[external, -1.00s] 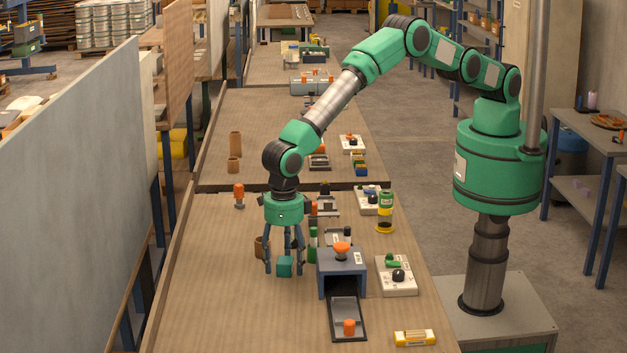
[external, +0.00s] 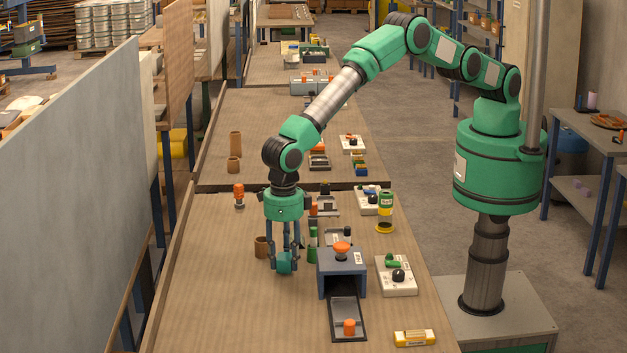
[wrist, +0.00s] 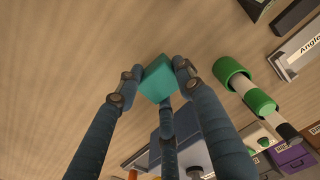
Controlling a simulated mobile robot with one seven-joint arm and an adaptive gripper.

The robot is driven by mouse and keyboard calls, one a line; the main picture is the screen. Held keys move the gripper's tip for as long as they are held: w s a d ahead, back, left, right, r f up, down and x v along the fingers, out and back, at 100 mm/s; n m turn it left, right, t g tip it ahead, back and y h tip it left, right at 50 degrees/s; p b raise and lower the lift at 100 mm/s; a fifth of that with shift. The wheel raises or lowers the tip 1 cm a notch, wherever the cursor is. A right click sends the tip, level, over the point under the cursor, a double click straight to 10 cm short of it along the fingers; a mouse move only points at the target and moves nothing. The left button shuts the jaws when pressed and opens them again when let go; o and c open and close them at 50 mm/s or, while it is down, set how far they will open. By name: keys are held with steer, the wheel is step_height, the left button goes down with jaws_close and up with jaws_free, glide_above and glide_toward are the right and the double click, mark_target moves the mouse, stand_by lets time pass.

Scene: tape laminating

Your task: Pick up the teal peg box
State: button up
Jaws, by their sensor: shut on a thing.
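The teal peg box (external: 285,262) is a small teal block near the middle of the front table. My gripper (external: 285,265) points straight down over it, and its fingers are closed around the block. In the wrist view the teal peg box (wrist: 158,78) sits between the tips of the blue-grey fingers of my gripper (wrist: 160,80), with one finger behind it. The lower part of the block is partly hidden by the fingers in the external view. I cannot tell whether it touches the table.
A blue-grey machine (external: 342,262) with an orange knob stands just right of my gripper. A green cylinder (wrist: 231,72) stands close by. A brown cup (external: 261,247) is to the left. A white control box (external: 396,276) stands further right. The table's left and front parts are clear.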

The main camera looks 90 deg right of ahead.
mark_target(285, 256)
step_height(285, 256, up, 9)
steer(key=shift+f, duration=0.1)
stand_by(0.4)
